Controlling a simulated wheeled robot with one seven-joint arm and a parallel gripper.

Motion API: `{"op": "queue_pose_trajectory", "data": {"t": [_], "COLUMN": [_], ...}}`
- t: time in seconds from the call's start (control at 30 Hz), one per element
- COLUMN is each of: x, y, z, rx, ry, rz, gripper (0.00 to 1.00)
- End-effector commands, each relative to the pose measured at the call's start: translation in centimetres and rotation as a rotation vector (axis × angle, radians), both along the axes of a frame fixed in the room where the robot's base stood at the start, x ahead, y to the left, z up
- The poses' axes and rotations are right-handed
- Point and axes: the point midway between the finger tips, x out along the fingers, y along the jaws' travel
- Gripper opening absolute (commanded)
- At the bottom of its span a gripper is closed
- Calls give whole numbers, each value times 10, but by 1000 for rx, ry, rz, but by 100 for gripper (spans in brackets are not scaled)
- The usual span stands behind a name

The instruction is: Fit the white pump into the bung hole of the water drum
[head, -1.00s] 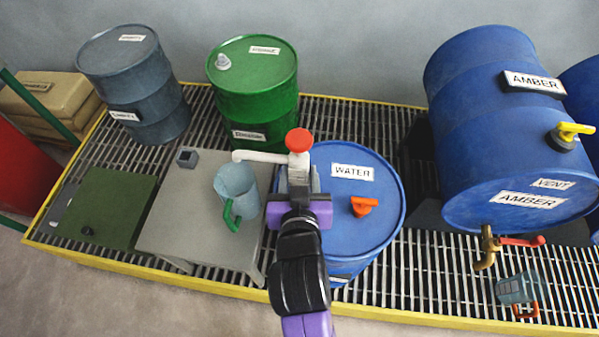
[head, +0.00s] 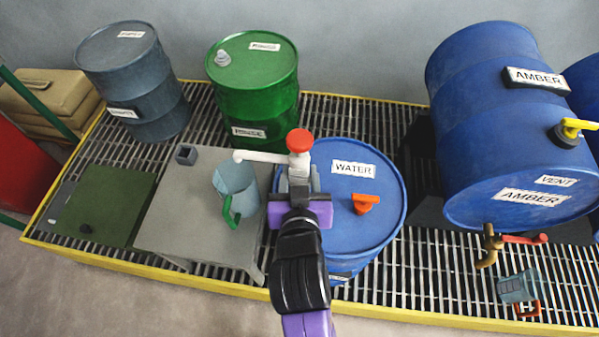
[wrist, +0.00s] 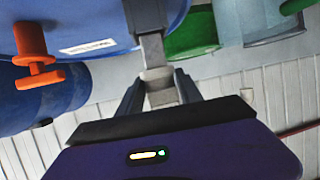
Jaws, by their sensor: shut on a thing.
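The white pump (head: 268,157) has a red knob on top and a spout pointing left. It stands at the left part of the blue water drum's (head: 388,225) top. My gripper (head: 298,182) is shut on the pump's body, which shows grey between the fingers (wrist: 158,92) in the wrist view. My gripper hides the pump's lower end and the bung hole, so I cannot tell whether the pump is in the hole. The drum's top carries a WATER label and an orange fitting (head: 365,203), also seen in the wrist view (wrist: 36,60).
A clear jug (head: 236,180) with a green handle stands on a grey table (head: 190,225), under the spout. A green drum (head: 255,95) stands behind. The lying AMBER drum (head: 490,130) is at right, with a tap above another jug (head: 517,288). Grating lies between them.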

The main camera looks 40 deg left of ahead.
Motion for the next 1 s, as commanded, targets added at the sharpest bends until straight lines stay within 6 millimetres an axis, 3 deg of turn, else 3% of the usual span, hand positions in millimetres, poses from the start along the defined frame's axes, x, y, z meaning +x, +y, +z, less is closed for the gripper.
{"op": "queue_pose_trajectory", "data": {"t": [1.0], "x": [0], "y": [0], "z": [-22], "rx": [3], "ry": [-3], "rz": [0], "gripper": [0]}}
